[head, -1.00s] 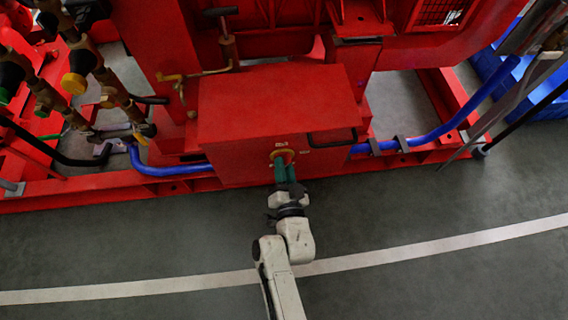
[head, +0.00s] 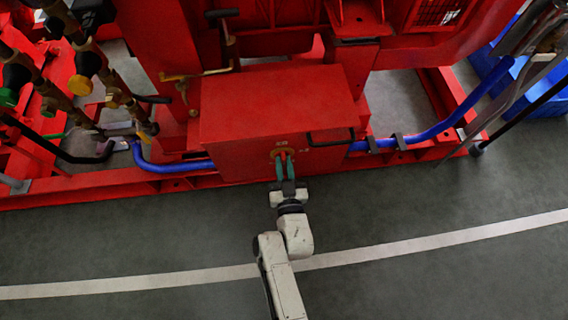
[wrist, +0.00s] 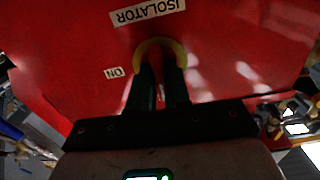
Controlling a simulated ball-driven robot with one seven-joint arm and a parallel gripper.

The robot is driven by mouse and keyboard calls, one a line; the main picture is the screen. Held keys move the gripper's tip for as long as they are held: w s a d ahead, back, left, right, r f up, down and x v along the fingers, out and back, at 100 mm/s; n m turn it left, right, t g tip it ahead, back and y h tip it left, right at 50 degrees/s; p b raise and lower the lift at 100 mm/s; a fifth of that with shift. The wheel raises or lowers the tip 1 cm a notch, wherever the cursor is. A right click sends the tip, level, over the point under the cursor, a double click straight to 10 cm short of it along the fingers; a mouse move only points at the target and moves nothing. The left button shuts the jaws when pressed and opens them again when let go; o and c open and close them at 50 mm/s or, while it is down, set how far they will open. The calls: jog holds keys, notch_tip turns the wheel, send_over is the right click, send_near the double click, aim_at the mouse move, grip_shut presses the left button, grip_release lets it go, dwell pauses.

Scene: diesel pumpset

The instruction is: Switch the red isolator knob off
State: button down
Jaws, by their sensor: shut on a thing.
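The red isolator knob (wrist: 157,72) is on the front of a red box (head: 275,105), inside a yellow ring (wrist: 160,43). My gripper (head: 284,160) reaches the box front, and its two green fingers are shut on the knob, one on each side. The fingers (wrist: 161,76) hide much of the knob in the wrist view. An ISOLATOR label (wrist: 147,11) and an ON label (wrist: 114,73) appear upside down in that view. I cannot make out which position the knob points to.
Blue pipes (head: 425,137) run along the red base frame on both sides. Brass valves (head: 85,75) stand at the left. The grey floor (head: 420,210) in front is clear.

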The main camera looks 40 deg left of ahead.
dwell(0.3)
jog(key=c, duration=1.2)
grip_release()
jog(key=shift+o, duration=0.2)
jog(key=p+v, duration=0.3)
jog(key=v, duration=0.7)
jog(key=shift+s+d, duration=0.25)
jog(key=shift+s, duration=0.1)
